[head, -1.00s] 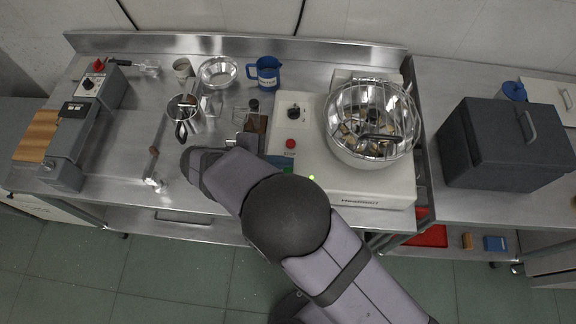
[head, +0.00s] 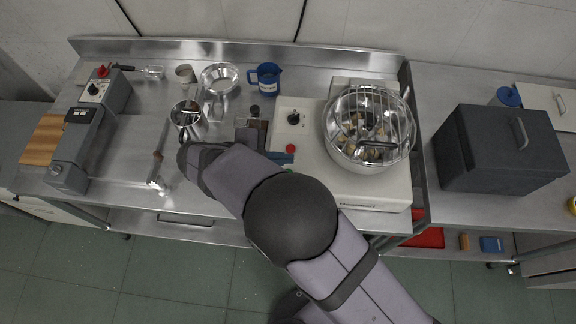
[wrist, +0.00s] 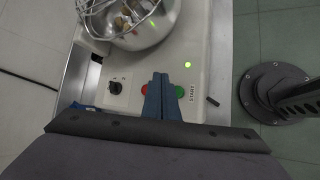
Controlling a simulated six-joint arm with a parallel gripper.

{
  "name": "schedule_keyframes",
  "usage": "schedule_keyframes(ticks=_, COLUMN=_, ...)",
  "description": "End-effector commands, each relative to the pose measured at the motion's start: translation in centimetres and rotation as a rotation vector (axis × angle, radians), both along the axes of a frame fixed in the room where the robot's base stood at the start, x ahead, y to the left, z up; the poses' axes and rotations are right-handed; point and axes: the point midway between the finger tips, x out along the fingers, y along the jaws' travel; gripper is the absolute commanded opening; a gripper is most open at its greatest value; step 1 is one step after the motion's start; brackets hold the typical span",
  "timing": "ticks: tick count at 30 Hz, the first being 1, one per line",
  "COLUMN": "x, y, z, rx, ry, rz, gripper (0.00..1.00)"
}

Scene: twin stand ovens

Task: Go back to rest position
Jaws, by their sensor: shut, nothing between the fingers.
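My gripper (wrist: 160,97) is shut and empty, its two blue fingers together. In the wrist view it is in front of the control panel of a white mixer (wrist: 205,40), between a red button (wrist: 145,90) and a green button (wrist: 180,91) marked START. I cannot tell whether it touches the panel. A green lamp (wrist: 188,64) is lit and a black knob (wrist: 115,88) is to the left. In the head view the blue fingers (head: 280,157) show just below the red button (head: 290,148), and my arm hides part of the mixer's front.
The mixer's metal bowl (head: 362,158) holds pale and brown pieces under a wire guard. A blue jug (head: 265,76), a metal bowl (head: 220,77) and a pot (head: 186,117) stand on the steel table. A dark box (head: 500,148) is at right, a grey machine (head: 80,150) at left.

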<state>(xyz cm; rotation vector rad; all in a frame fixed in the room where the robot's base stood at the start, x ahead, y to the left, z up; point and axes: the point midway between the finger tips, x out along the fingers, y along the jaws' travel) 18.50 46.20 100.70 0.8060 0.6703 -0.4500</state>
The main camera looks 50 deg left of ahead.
Motion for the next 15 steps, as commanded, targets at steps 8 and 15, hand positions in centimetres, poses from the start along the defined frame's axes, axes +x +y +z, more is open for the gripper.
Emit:
schedule_keyframes(ticks=8, x=0.0, y=0.01, z=0.0, rx=0.0, ry=0.0, rz=0.0, gripper=0.0)
schedule_keyframes(ticks=15, x=0.8, y=-0.6, z=0.34, rx=0.015, ry=0.026, rz=-0.042, gripper=0.0)
